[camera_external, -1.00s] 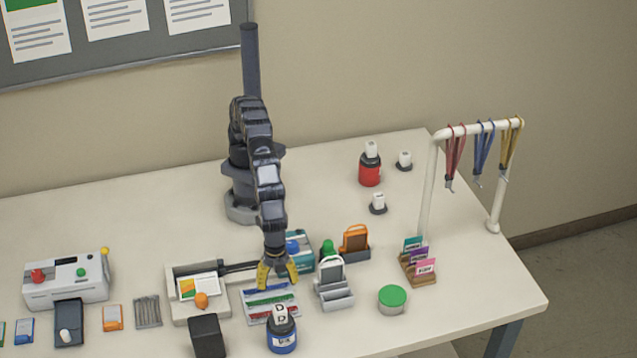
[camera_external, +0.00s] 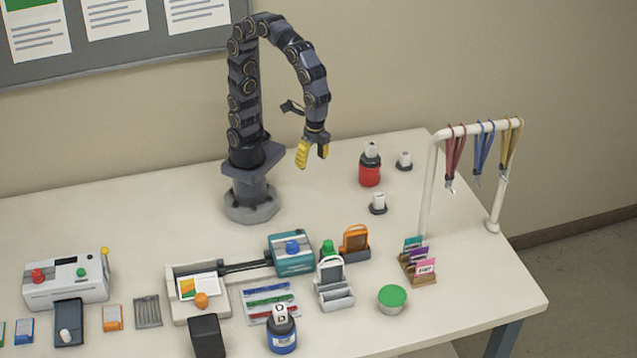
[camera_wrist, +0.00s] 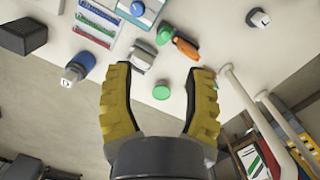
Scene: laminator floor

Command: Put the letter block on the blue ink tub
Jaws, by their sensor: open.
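The letter block (camera_external: 280,313), white with a "D" and a dark part around it, sits upright on top of the blue ink tub (camera_external: 282,342) at the front of the table. In the wrist view the tub (camera_wrist: 78,68) is seen from above, left of my fingers, with the white block (camera_wrist: 66,82) at its near end. My gripper (camera_external: 312,156) is open and empty. It is raised high above the back of the table, well apart from the block and tub.
A red tub (camera_external: 370,172) with a white block on top stands at the back right. Two small white blocks on dark bases are near it. A lanyard rack (camera_external: 428,190) stands at the right edge. A stamp holder (camera_external: 333,290) and a green-lidded tin (camera_external: 393,299) are right of the blue tub.

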